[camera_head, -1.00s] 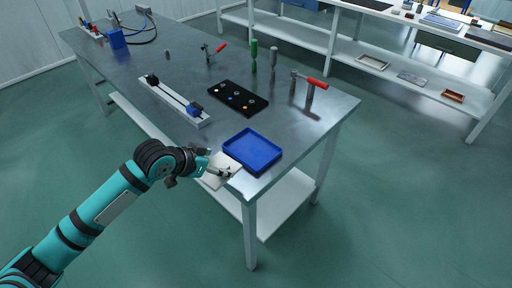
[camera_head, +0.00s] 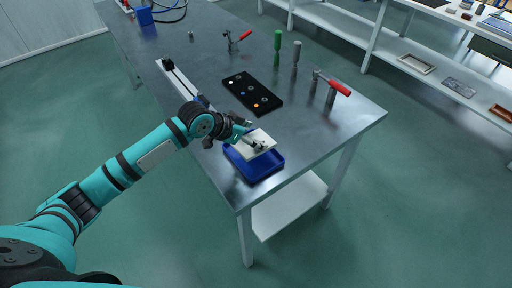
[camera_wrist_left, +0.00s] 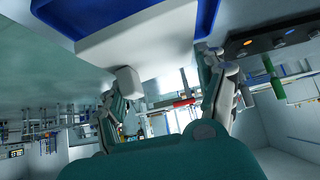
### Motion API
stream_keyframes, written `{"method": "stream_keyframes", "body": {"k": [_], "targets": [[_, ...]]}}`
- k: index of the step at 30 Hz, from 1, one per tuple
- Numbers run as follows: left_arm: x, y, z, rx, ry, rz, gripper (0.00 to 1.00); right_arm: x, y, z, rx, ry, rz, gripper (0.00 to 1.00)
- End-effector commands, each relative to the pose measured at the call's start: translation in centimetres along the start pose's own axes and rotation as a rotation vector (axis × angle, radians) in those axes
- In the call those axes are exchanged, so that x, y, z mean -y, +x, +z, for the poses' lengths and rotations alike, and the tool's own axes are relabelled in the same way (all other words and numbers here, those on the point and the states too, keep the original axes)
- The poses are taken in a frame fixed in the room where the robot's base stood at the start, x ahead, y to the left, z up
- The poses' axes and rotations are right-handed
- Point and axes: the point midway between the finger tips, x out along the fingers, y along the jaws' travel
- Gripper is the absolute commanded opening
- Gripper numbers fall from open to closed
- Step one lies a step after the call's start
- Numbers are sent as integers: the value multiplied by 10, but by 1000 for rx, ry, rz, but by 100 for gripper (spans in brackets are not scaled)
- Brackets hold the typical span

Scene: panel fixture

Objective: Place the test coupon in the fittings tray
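The test coupon (camera_head: 266,138) is a flat, pale plate. My left gripper (camera_head: 257,146) is shut on it, with a dark fingertip across its upper face. The coupon is over the back part of the blue fittings tray (camera_head: 262,173), which lies at the table's near corner. Whether the coupon touches the tray is unclear. In the left wrist view, the coupon (camera_wrist_left: 150,38) spans the top middle, with blue tray wall (camera_wrist_left: 55,14) beyond it; both fingers show below. My right gripper is not in view.
A black plate with several small fittings (camera_head: 252,93) lies behind the tray. A red-handled clamp (camera_head: 333,88) stands at the right, and green and grey upright posts (camera_head: 278,42) at the back. A long rail fixture (camera_head: 175,75) is behind my left arm.

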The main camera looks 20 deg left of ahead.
Motion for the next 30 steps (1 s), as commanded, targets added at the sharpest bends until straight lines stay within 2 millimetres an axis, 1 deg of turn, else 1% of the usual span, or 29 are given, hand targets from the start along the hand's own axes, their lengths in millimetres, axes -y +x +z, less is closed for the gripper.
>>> {"method": "stream_keyframes", "body": {"k": [1,3,6,10,15,20,21,30], "targets": [[-1,5,4,-2,-1,1,0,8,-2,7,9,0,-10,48],[0,10,9,-2,1,0,0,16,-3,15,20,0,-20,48],[-1,15,14,-3,1,0,0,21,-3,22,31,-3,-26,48],[-1,26,26,1,0,0,0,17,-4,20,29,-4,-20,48],[-2,41,44,10,0,2,0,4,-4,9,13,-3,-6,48],[-2,42,47,15,0,3,0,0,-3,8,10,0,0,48],[-2,43,48,17,0,3,20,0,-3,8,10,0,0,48],[-2,43,49,18,-2,3,59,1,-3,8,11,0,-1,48]]}}
